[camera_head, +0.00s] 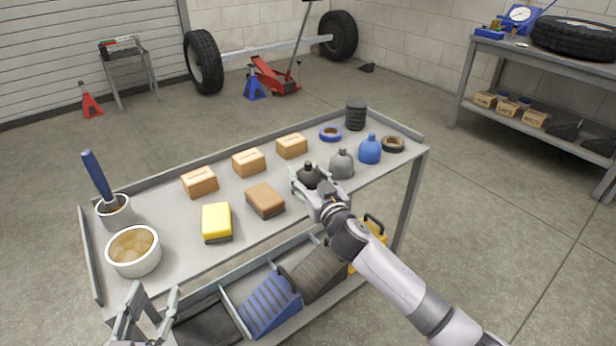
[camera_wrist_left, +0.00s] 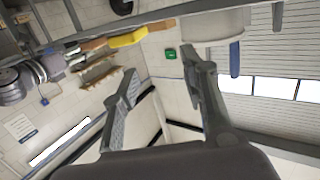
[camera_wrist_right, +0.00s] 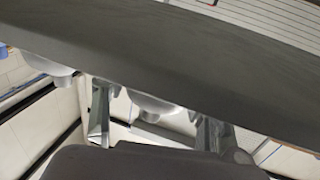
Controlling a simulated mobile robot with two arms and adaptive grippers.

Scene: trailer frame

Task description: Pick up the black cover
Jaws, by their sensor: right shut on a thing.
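The black cover (camera_head: 308,177) is a dark, rounded, bottle-like piece on the upper shelf of the cart. My right gripper (camera_head: 318,190) reaches it from the front and is shut on it, with fingers beside its body. In the right wrist view a rounded piece (camera_wrist_right: 152,106) shows between the fingers; its colour looks pale there. I cannot tell whether the cover is clear of the shelf. A grey cover (camera_head: 341,164) and a blue cover (camera_head: 369,150) stand to its right. My left gripper (camera_head: 146,318) is open and empty at the cart's front left; its spread fingers show in the left wrist view (camera_wrist_left: 165,95).
The cart top (camera_head: 165,225) also holds a white bowl (camera_head: 134,262), a cup with a blue-handled tool (camera_head: 115,211), a yellow sponge (camera_head: 216,221), a brown block (camera_head: 265,200), small boxes (camera_head: 249,162) and tape rolls (camera_head: 393,144). Bins (camera_head: 270,303) fill the lower shelf.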

